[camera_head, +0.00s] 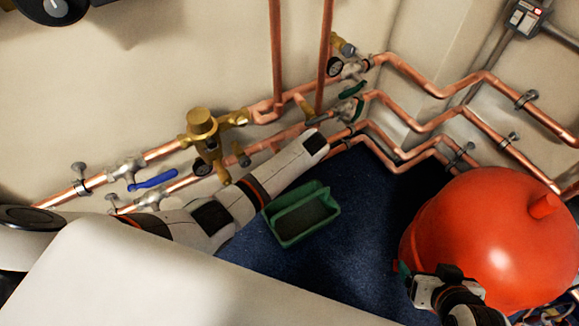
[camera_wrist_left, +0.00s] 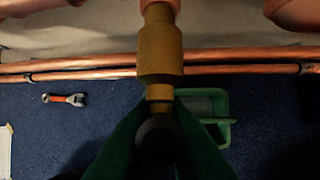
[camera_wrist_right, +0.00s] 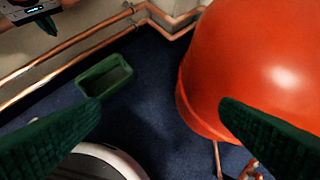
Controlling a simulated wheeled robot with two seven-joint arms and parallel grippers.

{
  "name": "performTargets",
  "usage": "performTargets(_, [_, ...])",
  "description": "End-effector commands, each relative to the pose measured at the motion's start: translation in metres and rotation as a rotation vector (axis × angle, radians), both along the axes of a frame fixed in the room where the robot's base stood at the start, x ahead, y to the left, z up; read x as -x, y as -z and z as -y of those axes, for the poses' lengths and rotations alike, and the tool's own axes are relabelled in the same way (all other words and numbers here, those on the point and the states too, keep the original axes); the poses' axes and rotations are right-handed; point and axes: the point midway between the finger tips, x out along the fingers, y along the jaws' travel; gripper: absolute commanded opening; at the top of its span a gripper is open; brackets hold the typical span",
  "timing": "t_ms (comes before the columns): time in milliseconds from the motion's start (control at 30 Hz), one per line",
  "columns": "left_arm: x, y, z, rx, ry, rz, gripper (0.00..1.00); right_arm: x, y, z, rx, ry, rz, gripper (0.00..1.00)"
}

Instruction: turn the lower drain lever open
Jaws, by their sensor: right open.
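A brass fitting with a dark round end (camera_wrist_left: 158,55) hangs from a copper pipe in the left wrist view. The green fingers of my left gripper (camera_wrist_left: 158,115) lie on both sides of its dark end, and I cannot tell whether they press on it. In the head view my left arm reaches to the pipes at centre, where a brass fitting (camera_head: 304,107) shows near its wrist. No lever handle on the drain shows clearly. My right gripper (camera_wrist_right: 160,115) is open and empty, its green fingers wide apart; in the head view it is low beside the red tank.
A red tank (camera_head: 495,240) stands at right. A green tray (camera_head: 303,238) lies on the blue floor, and a wrench (camera_wrist_left: 65,99) lies there too. A blue lever (camera_head: 153,180) is on the left pipe. Copper pipes run along the wall.

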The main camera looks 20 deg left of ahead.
Motion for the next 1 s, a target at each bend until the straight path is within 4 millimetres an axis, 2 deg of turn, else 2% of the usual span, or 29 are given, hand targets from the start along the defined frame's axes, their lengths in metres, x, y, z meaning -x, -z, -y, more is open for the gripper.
performTargets(133, [0.001,-0.001,0.000,0.007,0.000,0.008,0.00,0.003,-0.001,0.001,0.004,0.001,-0.018,0.85])
performTargets(400, [0.001,-0.001,0.001,0.069,0.001,0.082,0.00,0.050,0.007,0.016,0.057,0.022,-0.275,0.85])
performTargets(500, [0.001,0.000,0.001,0.079,0.001,0.097,0.00,0.059,0.009,0.019,0.066,0.026,-0.321,0.85])
performTargets(800, [0.001,0.001,0.001,0.083,0.001,0.102,0.00,0.061,0.011,0.019,0.068,0.027,-0.331,0.85])
performTargets(833, [0.001,0.001,0.001,0.083,0.001,0.102,0.16,0.061,0.011,0.019,0.068,0.027,-0.331,0.85])
performTargets(900, [0.001,0.001,0.001,0.083,0.001,0.102,0.27,0.061,0.011,0.019,0.068,0.027,-0.330,0.85])
performTargets(933, [0.001,0.001,0.001,0.082,0.001,0.102,0.32,0.061,0.011,0.019,0.068,0.027,-0.330,0.85])
performTargets(1000, [0.001,0.001,0.001,0.082,0.001,0.102,0.34,0.061,0.011,0.019,0.068,0.027,-0.330,0.85])
